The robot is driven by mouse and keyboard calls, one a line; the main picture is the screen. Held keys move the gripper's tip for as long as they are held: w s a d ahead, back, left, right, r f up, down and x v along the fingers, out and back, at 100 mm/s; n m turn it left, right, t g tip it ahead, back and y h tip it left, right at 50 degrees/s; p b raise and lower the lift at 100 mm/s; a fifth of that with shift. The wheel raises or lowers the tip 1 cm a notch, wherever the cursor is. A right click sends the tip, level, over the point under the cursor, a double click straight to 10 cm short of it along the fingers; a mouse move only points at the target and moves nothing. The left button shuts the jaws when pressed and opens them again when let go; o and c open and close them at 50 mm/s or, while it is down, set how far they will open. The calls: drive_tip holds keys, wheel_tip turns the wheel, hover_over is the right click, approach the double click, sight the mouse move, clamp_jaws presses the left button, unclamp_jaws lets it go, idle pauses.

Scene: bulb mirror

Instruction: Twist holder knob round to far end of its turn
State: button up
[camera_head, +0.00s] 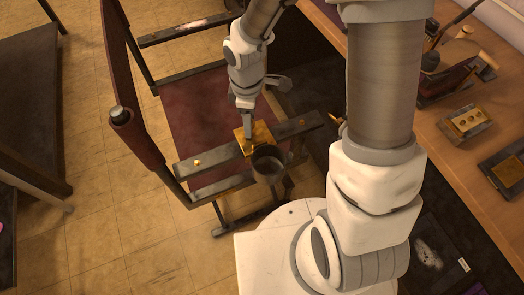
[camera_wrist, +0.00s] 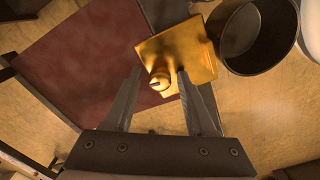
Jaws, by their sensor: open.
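The holder knob (camera_wrist: 158,80) is a small round brass piece with a dark slot across its end. It stands on a square brass plate (camera_wrist: 195,50). The plate also shows in the head view (camera_head: 243,143), fixed on a dark bar of a frame, with a dark round cup (camera_head: 268,163) beside it. My gripper (camera_wrist: 160,75) is open, its two fingers pointing at the plate with the knob between them, nearer the right finger. I cannot tell whether either finger touches the knob. In the head view my gripper (camera_head: 249,142) comes down over the plate and hides the knob.
The dark cup (camera_wrist: 255,38) stands close to the right of the plate. A dark red panel (camera_head: 200,115) lies behind the bar (camera_head: 215,157). A dark red post (camera_head: 132,125) rises at left. A wooden bench (camera_head: 450,130) with small tools stands at right.

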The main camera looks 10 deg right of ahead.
drive_tip(key=shift+n+p, duration=0.8)
drive_tip(key=shift+n, duration=0.6)
drive_tip(key=shift+r+n+p, duration=0.1)
drive_tip(key=shift+n+p, duration=0.35)
drive_tip(key=shift+n, duration=0.15)
drive_tip(key=shift+n+p, duration=0.35)
drive_tip(key=shift+n, duration=0.35)
clamp_jaws()
